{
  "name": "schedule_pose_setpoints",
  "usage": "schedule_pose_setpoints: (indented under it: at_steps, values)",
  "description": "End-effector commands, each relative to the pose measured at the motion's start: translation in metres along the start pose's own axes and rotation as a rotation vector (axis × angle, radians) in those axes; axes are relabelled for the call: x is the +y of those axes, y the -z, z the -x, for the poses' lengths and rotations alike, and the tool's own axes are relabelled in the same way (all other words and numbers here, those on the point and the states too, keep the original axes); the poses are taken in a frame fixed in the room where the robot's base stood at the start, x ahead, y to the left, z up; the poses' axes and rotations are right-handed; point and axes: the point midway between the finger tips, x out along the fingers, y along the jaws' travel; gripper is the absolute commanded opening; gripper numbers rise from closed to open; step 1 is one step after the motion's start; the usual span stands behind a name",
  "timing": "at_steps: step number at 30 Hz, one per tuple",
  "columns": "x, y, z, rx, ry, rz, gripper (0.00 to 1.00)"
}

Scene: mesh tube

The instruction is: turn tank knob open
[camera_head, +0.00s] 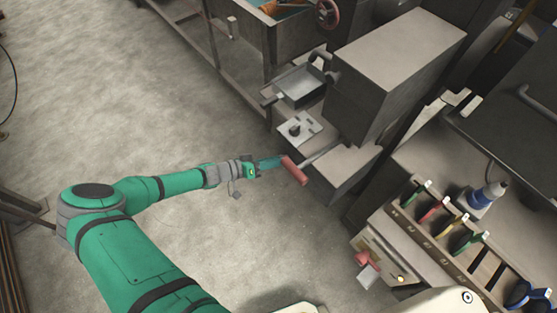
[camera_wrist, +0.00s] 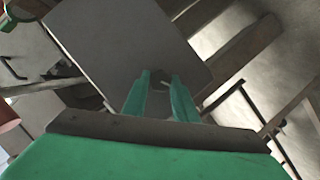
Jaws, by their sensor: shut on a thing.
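My gripper (camera_head: 272,162) reaches in from the left in the head view, its green fingers pointing at the front of the grey machine's lower body (camera_head: 338,165). In the wrist view, my two green fingers (camera_wrist: 160,88) stand on either side of a small dark round part (camera_wrist: 160,80), which looks like the knob, against a plain grey panel (camera_wrist: 125,45). The fingers are shut on it. Its turn angle cannot be read. In the head view, the red handle and my fingers hide this spot.
A red handle (camera_head: 294,170) on a grey bar crosses close beside my fingertips. A pale plate with a dark knob (camera_head: 295,129) and a metal tray (camera_head: 301,86) sit above it. A tool rack (camera_head: 420,235) stands at the right. The floor (camera_head: 120,120) at left is open.

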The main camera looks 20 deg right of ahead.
Motion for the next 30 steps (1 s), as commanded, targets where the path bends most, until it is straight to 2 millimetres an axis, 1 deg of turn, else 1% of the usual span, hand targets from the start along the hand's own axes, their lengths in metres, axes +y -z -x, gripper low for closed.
schedule_pose_setpoints:
  at_steps: [30]
  values:
    - [-0.0070, -0.0036, -0.0019, 0.002, -0.371, 0.893, 0.03]
